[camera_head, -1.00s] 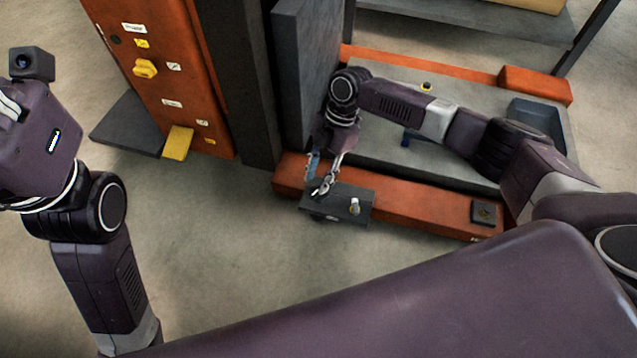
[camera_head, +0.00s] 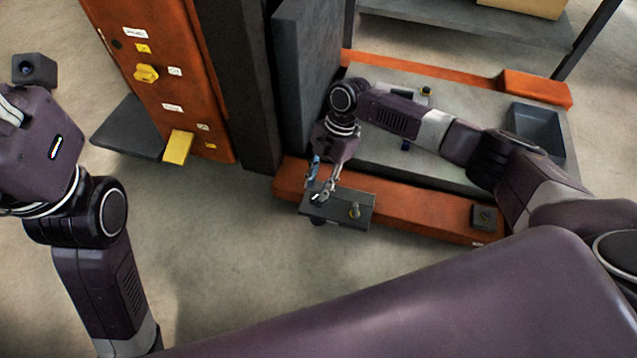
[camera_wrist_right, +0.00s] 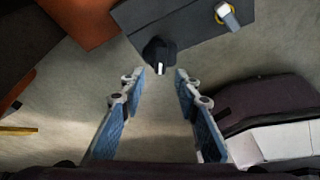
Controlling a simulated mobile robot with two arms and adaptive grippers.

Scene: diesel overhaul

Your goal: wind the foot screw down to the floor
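A dark plate (camera_head: 345,218) juts from the front of the orange beam; I take it for the foot bracket. The foot screw appears as a black knob with a white mark (camera_wrist_right: 159,55) by the plate's edge in the right wrist view. My right gripper (camera_head: 325,190) points down over the plate's left end. In its wrist view the blue-padded fingers (camera_wrist_right: 161,75) are spread, with the knob just beyond and between their tips, apparently untouched. The screw's lower end and its gap to the floor are unclear. My left gripper (camera_head: 10,108) is cut off at the left edge.
A dark column (camera_head: 240,90) and orange cabinet (camera_head: 165,80) stand left. Floor in front is clear.

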